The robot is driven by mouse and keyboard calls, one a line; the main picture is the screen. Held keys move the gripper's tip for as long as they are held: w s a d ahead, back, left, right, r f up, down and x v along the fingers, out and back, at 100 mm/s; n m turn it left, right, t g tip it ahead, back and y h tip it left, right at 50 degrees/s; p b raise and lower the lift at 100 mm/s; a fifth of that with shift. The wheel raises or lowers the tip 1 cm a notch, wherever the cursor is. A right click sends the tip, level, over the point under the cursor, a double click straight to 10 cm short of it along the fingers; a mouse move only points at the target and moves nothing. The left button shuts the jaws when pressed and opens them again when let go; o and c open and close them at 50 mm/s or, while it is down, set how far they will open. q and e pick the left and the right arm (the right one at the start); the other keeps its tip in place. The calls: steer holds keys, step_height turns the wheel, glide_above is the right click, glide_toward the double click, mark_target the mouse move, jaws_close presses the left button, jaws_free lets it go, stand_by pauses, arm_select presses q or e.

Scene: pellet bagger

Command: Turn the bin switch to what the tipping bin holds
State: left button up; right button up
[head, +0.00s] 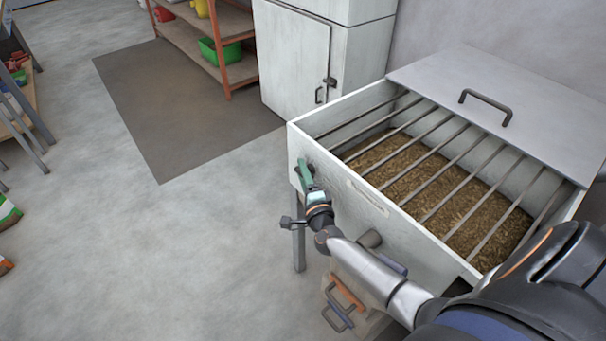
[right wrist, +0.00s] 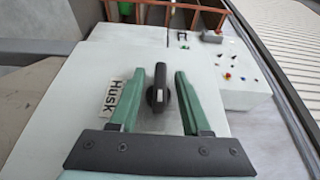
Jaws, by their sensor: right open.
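The tipping bin (head: 360,203) is a pale open box with bars across its top. Loose, coarse brown-gold flaky material (head: 400,165) lies under the bars. The bin switch (right wrist: 158,88) is a black knob on a pale panel, standing roughly upright in the right wrist view. A label reading HUSK (right wrist: 113,98) sits to its left, partly behind a finger; no other label shows. My right gripper (head: 302,170) is at the bin's near left wall. In the right wrist view its green fingers (right wrist: 158,80) are open, one on each side of the knob, apart from it. My left gripper is out of view.
A grey lid with a handle (head: 487,105) is at the bin's back right. A pale cabinet (head: 290,60) and an orange-framed shelf (head: 205,45) stand behind. Handled items (head: 343,305) are below the bin.

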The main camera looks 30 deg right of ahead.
jaws_close()
stand_by(0.4)
